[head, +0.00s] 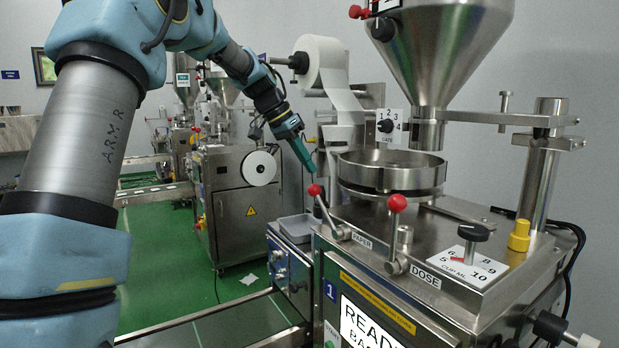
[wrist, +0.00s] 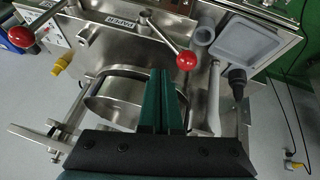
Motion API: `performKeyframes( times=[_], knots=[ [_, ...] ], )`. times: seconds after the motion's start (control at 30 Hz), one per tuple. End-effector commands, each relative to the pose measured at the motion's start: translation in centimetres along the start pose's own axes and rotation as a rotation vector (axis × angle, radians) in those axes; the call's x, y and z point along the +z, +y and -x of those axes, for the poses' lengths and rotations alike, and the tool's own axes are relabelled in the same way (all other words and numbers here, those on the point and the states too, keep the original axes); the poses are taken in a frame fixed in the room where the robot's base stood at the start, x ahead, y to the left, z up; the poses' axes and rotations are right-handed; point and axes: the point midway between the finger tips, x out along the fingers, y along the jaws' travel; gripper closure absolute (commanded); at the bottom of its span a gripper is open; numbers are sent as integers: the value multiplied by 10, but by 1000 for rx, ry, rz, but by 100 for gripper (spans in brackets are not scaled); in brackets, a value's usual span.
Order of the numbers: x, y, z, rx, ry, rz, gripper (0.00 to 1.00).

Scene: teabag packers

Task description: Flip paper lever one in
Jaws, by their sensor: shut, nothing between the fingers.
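The paper lever (head: 326,212) stands on the front edge of the machine marked 1, beside the PAPER label, tilted up to the left with a red ball knob. In the wrist view its red knob (wrist: 187,60) is just right of my fingertips. My gripper (head: 311,170) is shut and empty, its green fingers pointing down close above and behind the knob in the head view. The wrist view shows the closed fingers (wrist: 163,75) beside the knob; I cannot tell whether they touch it.
The dose lever (head: 397,204) with its own red knob stands right of the paper lever. A round steel bowl (head: 390,170) under the hopper (head: 440,50) is close behind. A paper roll (head: 322,62) hangs above. A grey tray (wrist: 248,47) lies beyond the paper lever.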

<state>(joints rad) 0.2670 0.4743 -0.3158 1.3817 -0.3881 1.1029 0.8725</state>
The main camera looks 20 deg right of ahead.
Motion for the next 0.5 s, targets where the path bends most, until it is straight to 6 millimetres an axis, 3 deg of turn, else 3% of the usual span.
performKeyframes(
  times=[0.3, 0.5],
  knots=[
    [-1, -9, 54, -1, 4, -4, 100],
    [-1, -11, 67, 1, 2, -3, 100]
  ],
)
